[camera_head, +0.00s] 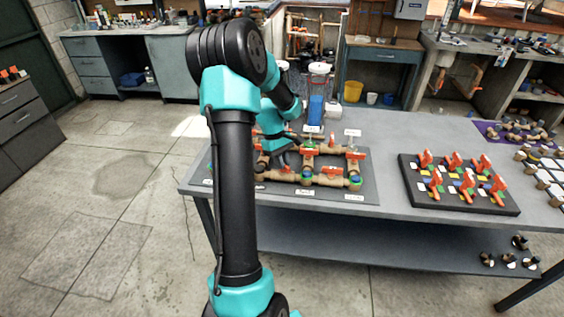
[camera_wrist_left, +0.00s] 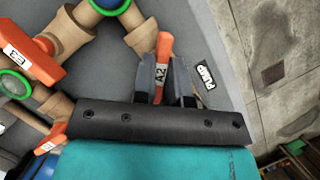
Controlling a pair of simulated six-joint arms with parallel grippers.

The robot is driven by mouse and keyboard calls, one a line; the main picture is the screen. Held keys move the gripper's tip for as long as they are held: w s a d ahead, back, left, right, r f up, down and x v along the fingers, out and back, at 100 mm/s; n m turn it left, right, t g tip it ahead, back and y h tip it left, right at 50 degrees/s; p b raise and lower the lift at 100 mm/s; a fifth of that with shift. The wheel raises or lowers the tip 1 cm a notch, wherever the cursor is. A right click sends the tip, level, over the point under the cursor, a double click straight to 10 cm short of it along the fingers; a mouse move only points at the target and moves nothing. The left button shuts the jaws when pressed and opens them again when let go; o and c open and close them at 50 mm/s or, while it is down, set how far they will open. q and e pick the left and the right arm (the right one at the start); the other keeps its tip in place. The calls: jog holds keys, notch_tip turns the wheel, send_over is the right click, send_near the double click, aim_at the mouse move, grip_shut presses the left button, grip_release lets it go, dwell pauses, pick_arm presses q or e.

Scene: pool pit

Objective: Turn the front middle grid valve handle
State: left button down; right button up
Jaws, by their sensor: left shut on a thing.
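The valve grid (camera_head: 306,179) of brass pipes with orange handles lies on a dark board at the left of the table, partly hidden behind my left arm in the head view. In the left wrist view, my left gripper (camera_wrist_left: 165,68) is shut on an orange handle marked A2 (camera_wrist_left: 164,48), one finger on each side. Its fingertips are hard to make out in the head view. Whether this handle is the front middle one I cannot tell. Another orange handle, marked E3 (camera_wrist_left: 32,60), is to the left in the wrist view. My right gripper is not in view.
A second dark board (camera_head: 459,184) with several orange-handled valves lies right of the grid. A purple mat (camera_head: 487,129) with brass fittings is at the far right. Bare table (camera_head: 388,135) lies between the boards. A blue object (camera_head: 316,108) stands behind the grid.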

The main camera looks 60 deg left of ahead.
pick_arm(q)
jog(key=m+g, duration=0.2)
jog(key=m, duration=0.2)
jog(key=shift+w+m, duration=0.1)
jog(key=shift+m, duration=0.3)
jog(key=m, duration=0.2)
jog(key=m+g+y, duration=0.1)
jog(key=m, duration=0.1)
jog(key=shift+m+g, duration=0.3)
jog(key=c, duration=1.2)
grip_release()
jog(key=shift+o, duration=0.2)
jog(key=v, duration=1.7)
jog(key=shift+r, duration=0.2)
jog(key=shift+w+d+f, duration=0.1)
jog(key=shift+w, duration=0.1)
